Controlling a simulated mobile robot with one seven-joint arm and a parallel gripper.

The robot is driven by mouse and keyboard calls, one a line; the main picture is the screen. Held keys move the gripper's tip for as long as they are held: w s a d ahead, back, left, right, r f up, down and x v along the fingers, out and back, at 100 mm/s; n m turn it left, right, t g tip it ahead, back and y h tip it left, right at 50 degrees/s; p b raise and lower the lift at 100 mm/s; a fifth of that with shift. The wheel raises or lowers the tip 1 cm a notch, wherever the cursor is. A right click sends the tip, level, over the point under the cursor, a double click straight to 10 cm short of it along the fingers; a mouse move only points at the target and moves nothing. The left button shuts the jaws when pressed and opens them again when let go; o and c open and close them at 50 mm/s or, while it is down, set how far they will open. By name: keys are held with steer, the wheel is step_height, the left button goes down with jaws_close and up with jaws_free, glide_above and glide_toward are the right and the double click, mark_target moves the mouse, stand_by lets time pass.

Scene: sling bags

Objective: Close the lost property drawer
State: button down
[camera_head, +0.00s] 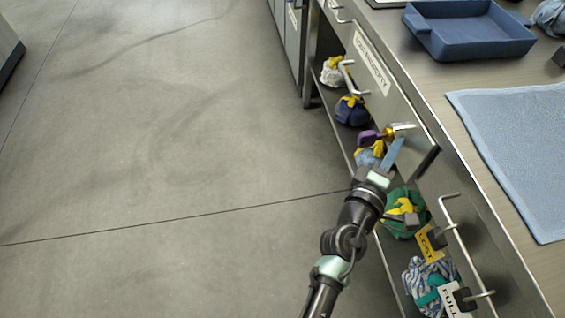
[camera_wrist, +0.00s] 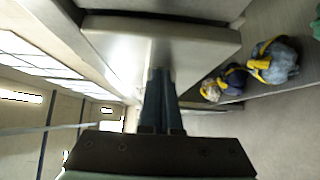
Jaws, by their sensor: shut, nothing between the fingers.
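The lost property drawer (camera_head: 413,112) is in the steel counter front in the head view, with a white LOST PROPERTY label (camera_head: 372,63). Its near end stands out from the counter with a dark edge, so it looks partly open; how far is hard to tell. A bar handle (camera_head: 347,75) shows at its far end. In the wrist view the fingers (camera_wrist: 157,75) reach to the panel (camera_wrist: 170,45); contact is unclear.
Several bags, including a green one (camera_head: 404,215), sit on the shelf below. Yellow and white tags (camera_head: 430,243) hang by a nearer handle (camera_head: 452,222). A blue tray (camera_head: 470,35) and light-blue cloth (camera_head: 525,150) lie on the countertop. The floor at left is clear.

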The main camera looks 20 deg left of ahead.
steer(key=shift+w+d+r, duration=0.1)
steer(key=shift+w+d, duration=0.1)
steer(key=shift+d, duration=0.25)
